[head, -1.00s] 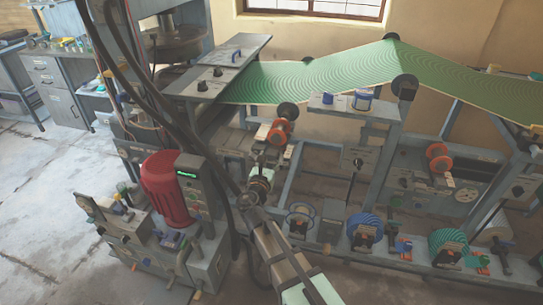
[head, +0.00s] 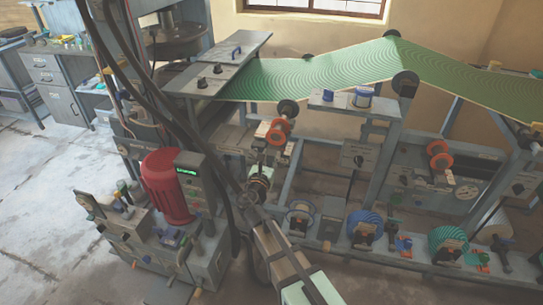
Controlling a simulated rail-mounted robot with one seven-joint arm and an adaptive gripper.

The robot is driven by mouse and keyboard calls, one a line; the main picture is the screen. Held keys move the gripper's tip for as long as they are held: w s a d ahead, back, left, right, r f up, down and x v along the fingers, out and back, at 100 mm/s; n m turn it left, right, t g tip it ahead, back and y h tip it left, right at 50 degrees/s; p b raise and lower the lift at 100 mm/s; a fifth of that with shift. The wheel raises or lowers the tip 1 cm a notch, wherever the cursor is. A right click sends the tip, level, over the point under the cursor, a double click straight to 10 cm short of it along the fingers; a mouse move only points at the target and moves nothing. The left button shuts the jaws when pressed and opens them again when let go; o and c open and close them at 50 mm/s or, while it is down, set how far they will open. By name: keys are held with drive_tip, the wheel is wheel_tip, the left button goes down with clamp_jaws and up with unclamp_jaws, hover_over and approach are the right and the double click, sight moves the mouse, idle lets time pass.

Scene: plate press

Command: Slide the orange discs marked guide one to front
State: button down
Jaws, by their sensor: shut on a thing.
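A pair of orange discs (head: 279,131) sits on a guide at the left part of the machine, just below the green web. A second pair of orange discs (head: 438,155) sits on another guide to the right. I cannot read the guide markings at this size. My arm reaches up from the bottom, and my gripper (head: 267,155) is at the left pair, just under it. The gripper is shut on what looks like the left discs. The fingertips are small, and their exact contact is hard to see.
The green patterned web (head: 330,75) runs above the guides. A red motor (head: 166,186) stands left of my arm. Blue and green rolls (head: 365,227) stand low on the right. A grey shelf (head: 352,108) holds small containers right of the left discs.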

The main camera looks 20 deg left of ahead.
drive_tip(key=shift+s, duration=0.1)
drive_tip(key=c, duration=0.8)
unclamp_jaws()
drive_tip(key=shift+s, duration=0.15)
drive_tip(key=s, duration=1.2)
drive_tip(key=shift+d, duration=0.4)
drive_tip(key=shift+w, duration=0.1)
